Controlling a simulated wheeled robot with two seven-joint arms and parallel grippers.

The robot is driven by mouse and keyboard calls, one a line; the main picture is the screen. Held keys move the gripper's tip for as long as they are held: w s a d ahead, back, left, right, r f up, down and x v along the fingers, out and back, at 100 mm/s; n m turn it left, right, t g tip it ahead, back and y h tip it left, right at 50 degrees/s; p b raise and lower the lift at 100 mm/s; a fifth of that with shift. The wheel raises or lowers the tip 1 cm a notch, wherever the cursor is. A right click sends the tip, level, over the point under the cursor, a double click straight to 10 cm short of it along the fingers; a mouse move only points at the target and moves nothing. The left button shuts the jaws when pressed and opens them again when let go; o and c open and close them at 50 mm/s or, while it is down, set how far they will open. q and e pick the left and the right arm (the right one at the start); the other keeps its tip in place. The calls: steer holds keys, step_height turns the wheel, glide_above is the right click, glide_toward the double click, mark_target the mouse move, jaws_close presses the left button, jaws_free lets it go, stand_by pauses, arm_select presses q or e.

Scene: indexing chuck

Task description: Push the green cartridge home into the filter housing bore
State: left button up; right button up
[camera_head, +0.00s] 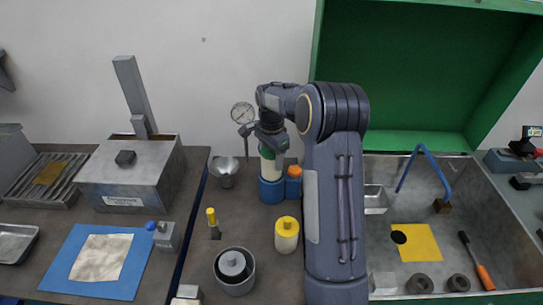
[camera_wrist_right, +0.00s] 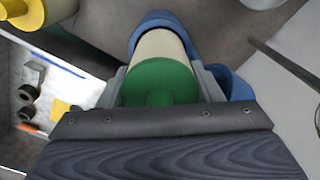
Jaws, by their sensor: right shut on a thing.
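The cartridge has a green cap and a cream body (camera_head: 268,168). It stands upright at the blue filter housing (camera_head: 271,190), with much of its cream body showing above the rim. Its lower end is hidden by the housing, so the depth in the bore cannot be told. My right gripper (camera_head: 269,146) is shut on the cartridge near its top. In the right wrist view the green cap (camera_wrist_right: 160,83) lies between the two fingers, with the blue housing (camera_wrist_right: 153,20) around the far end of the cream body. My left gripper is not in view.
An orange-capped blue item (camera_head: 294,172) stands right beside the housing. A yellow-topped canister (camera_head: 286,236), a grey cup (camera_head: 234,270), a metal funnel (camera_head: 224,170) and a dial gauge (camera_head: 242,113) are nearby. A sink (camera_head: 470,215) lies to the right of my right arm.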

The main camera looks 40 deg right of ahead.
mark_target(272, 165)
steer(key=shift+f+b, duration=1.1)
steer(key=shift+f, duration=0.6)
steer(key=o, duration=1.1)
steer(key=shift+s, duration=0.1)
steer(key=shift+o, duration=0.2)
step_height(272, 165, up, 8)
steer(key=shift+b, duration=0.5)
steer(key=shift+f, duration=0.1)
